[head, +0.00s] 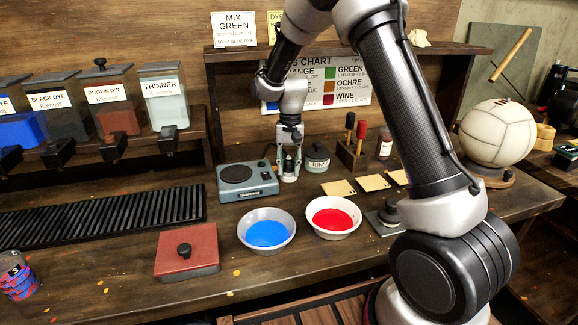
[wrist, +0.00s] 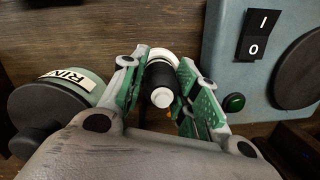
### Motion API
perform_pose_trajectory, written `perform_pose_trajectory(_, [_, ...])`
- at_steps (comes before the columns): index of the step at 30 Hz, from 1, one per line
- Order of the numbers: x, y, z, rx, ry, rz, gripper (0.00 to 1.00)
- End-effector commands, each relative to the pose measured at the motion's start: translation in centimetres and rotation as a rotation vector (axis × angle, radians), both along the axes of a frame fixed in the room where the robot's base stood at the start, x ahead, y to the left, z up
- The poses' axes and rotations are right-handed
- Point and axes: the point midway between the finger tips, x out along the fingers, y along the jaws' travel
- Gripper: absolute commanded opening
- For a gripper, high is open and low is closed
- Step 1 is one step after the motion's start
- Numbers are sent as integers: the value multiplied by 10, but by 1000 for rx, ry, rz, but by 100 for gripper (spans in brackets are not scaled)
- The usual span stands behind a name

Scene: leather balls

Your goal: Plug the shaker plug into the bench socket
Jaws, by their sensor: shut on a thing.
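My gripper (head: 289,172) points down at the back of the bench, between the grey-blue shaker (head: 246,182) and a lidded green jar. In the wrist view my gripper (wrist: 160,92) has its green-padded fingers closed on a dark, round-bodied plug (wrist: 160,76) with a white end towards the camera. A pale round rim shows just beyond the plug; I cannot tell whether it is the bench socket or whether the plug touches it. The shaker also shows in the wrist view (wrist: 225,75), with a black I/O rocker switch (wrist: 258,35) and a green button (wrist: 234,102).
The rinse jar (head: 316,160) stands close right of my gripper, also in the wrist view (wrist: 62,110). A blue dye bowl (head: 266,231) and a red dye bowl (head: 333,217) stand in front. A tool block (head: 352,155) and pale cards (head: 374,182) lie to the right.

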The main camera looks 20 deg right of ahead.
Motion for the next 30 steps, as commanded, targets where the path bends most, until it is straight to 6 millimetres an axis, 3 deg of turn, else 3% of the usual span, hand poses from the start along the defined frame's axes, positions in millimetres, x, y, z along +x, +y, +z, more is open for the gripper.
perform_pose_trajectory(1, [-4,0,-8,-1,13,0,0])
perform_pose_trajectory(9, [-5,0,-7,-1,15,0,0])
perform_pose_trajectory(30, [-3,0,16,-1,9,-1,0])
